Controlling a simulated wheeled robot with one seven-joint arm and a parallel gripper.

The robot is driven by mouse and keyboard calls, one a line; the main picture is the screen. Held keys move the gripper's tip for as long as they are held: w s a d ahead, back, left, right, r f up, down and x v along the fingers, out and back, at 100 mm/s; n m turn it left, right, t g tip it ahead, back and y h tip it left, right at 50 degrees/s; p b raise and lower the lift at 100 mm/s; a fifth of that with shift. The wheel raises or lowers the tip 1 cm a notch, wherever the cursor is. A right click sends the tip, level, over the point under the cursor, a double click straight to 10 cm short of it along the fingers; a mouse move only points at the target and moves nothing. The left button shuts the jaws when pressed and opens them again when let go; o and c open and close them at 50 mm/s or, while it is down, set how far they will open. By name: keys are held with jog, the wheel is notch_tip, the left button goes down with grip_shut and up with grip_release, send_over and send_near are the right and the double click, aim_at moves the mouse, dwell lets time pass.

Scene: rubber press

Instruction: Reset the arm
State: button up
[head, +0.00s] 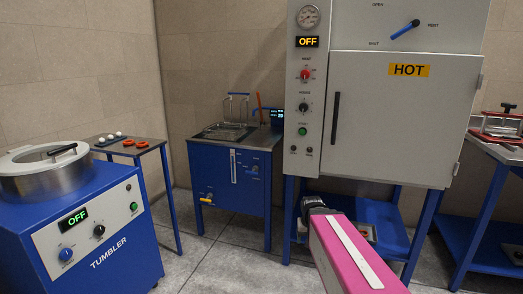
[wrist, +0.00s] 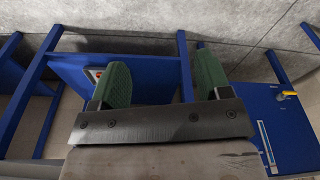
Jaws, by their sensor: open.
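My gripper (wrist: 163,70) shows in the wrist view with its two green fingers wide apart and nothing between them. Behind the fingers is a blue shelf (wrist: 142,72) on blue legs. In the head view my pink arm reaches forward from the bottom edge, toward the space below the grey press cabinet (head: 385,110). The arm's dark far end is in front of the cabinet's blue stand (head: 375,187). The gripper fingers are hidden in the head view.
The blue tumbler (head: 100,235), reading OFF, stands at the left. A small side table (head: 153,142) and a blue tank unit (head: 235,185) stand behind it. A bench with a red clamp (head: 500,125) is at the right. Grey floor (head: 215,262) is clear between the tumbler and my arm.

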jog(key=s+f+g, duration=0.1)
jog(key=s+f, duration=0.3)
jog(key=s, duration=0.1)
jog(key=shift+s+f+n+g, duration=0.3)
jog(key=shift+f+g, duration=0.05)
jog(key=shift+g, duration=0.05)
dwell(0.5)
